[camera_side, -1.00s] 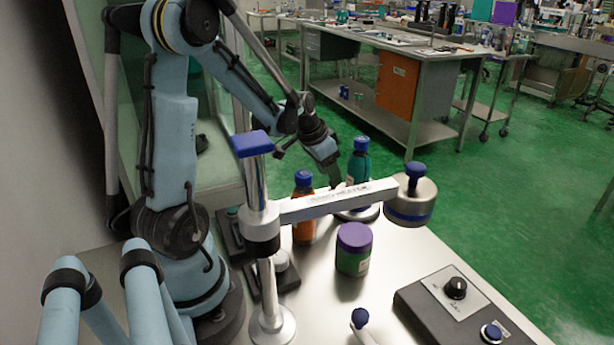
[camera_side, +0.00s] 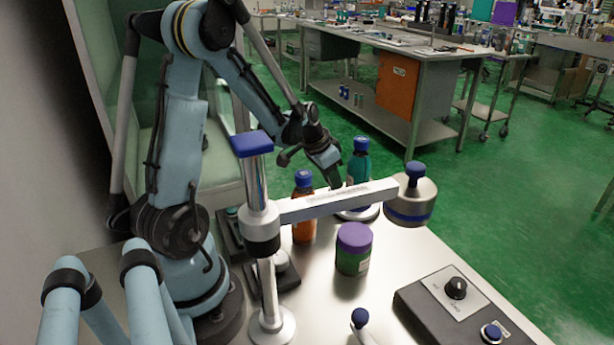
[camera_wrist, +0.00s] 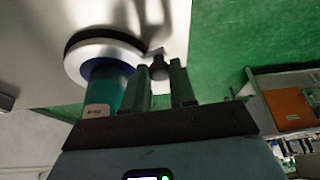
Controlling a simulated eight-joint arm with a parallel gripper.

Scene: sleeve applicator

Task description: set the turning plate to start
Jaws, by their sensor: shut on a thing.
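The turning plate (camera_side: 371,213) is a round, pale disc with a dark edge at the back of the bench, partly hidden behind the applicator's arm in the side view. It also shows at upper left in the wrist view (camera_wrist: 84,60). A teal bottle (camera_side: 360,164) with a blue cap stands on it. In the wrist view, my gripper (camera_wrist: 160,76) has its two fingers on either side of a small dark knob (camera_wrist: 158,68) at the plate's edge, and it is shut on it. In the side view its tips are hidden behind the applicator's arm.
The applicator's white arm (camera_side: 335,203) on a metal post spans the bench in front of the plate. An amber bottle (camera_side: 304,222) and a purple-lidded green jar (camera_side: 353,250) stand nearby. A control box (camera_side: 462,303) with knobs sits at front right.

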